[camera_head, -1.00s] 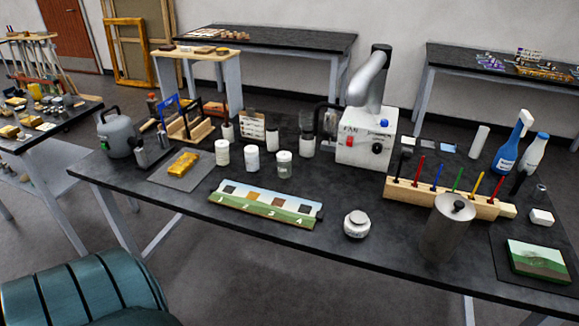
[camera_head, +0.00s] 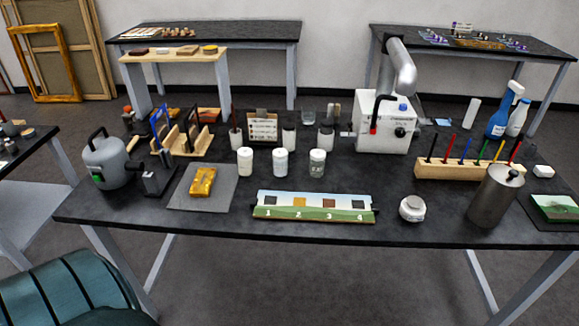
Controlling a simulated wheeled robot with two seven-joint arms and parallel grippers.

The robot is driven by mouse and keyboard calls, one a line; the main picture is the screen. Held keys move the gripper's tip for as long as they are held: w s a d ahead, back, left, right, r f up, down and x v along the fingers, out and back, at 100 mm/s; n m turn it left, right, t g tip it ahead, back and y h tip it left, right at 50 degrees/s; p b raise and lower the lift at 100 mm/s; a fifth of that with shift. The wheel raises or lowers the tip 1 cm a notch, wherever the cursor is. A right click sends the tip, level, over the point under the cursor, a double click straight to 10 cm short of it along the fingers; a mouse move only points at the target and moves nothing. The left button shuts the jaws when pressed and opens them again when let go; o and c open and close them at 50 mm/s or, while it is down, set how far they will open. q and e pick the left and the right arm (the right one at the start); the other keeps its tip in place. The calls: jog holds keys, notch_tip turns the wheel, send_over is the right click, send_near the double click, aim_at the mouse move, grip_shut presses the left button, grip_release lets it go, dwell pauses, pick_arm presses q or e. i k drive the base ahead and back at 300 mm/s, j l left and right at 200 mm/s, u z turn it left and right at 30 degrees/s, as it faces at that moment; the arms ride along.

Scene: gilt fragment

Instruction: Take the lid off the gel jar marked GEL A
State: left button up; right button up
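Three small white-capped jars stand in a row on the dark table (camera_head: 150,215): a left jar (camera_head: 245,162), a middle jar (camera_head: 280,163) and a right jar (camera_head: 317,164). All three look upright and lidded. Their labels are too small to read, so I cannot tell which is GEL A. A wider, squat white jar (camera_head: 412,209) with a grey top stands alone nearer the front edge. Neither of my grippers is in view.
A numbered strip (camera_head: 313,215) lies in front of the jars. A gold block on a grey mat (camera_head: 222,193) lies left. A white machine with an arm (camera_head: 382,130) stands behind right. A metal canister (camera_head: 494,200) and pen rack (camera_head: 450,169) stand at the right.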

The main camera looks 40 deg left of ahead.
aim_at(316, 168)
jog(key=k+j, duration=0.15)
jog(key=j, duration=0.2)
jog(key=k+j, duration=0.2)
jog(key=j, duration=0.2)
jog(key=k+j, duration=0.15)
jog(key=j, duration=0.2)
